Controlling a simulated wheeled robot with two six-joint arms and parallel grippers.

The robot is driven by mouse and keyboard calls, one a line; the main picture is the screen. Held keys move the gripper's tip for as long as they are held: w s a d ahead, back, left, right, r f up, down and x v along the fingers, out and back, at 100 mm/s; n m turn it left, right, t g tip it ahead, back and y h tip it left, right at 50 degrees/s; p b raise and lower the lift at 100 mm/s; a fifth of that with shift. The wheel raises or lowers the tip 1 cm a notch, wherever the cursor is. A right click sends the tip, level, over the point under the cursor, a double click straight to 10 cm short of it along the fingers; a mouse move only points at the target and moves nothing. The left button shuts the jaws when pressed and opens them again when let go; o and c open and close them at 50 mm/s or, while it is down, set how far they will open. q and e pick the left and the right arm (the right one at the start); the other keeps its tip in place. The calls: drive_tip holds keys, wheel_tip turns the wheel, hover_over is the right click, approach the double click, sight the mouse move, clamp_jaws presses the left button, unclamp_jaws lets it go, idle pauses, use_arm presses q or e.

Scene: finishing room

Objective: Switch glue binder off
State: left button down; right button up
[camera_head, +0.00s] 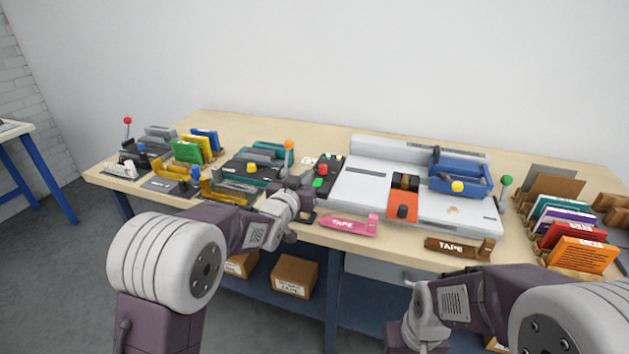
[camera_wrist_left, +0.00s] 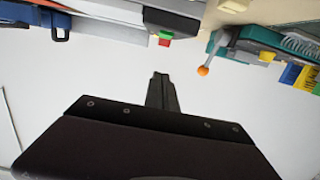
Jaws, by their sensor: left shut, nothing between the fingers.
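The glue binder appears to be the long white machine (camera_head: 362,188) in the middle of the bench, with a blue clamp and an orange block on it. At its left end is a black control panel (camera_head: 330,165) with a red button (camera_head: 322,168) and a green button (camera_head: 318,183). The left wrist view shows a green and red control (camera_wrist_left: 165,39) on a dark box at the machine's edge. My left gripper (camera_head: 304,183) is shut and empty, just in front of the panel in the head view. In the wrist view its fingers (camera_wrist_left: 161,78) are apart from that control. My right gripper's fingers are not visible.
A pink tape dispenser (camera_head: 349,224) and a brown one (camera_head: 459,247) lie along the front edge. A teal machine (camera_head: 255,162) with an orange-knobbed lever (camera_head: 289,145) stands left of the panel. Racks of coloured booklets (camera_head: 572,232) fill the right end.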

sight(314, 180)
use_arm(q)
drive_tip(key=x, duration=0.6)
drive_tip(key=shift+a, duration=0.1)
wheel_tip(314, 180, down, 3)
drive_tip(key=shift+w+r+b, duration=0.1)
drive_tip(key=shift+b, duration=0.2)
drive_tip(key=shift+w+f, duration=0.1)
drive_tip(key=shift+f, duration=0.5)
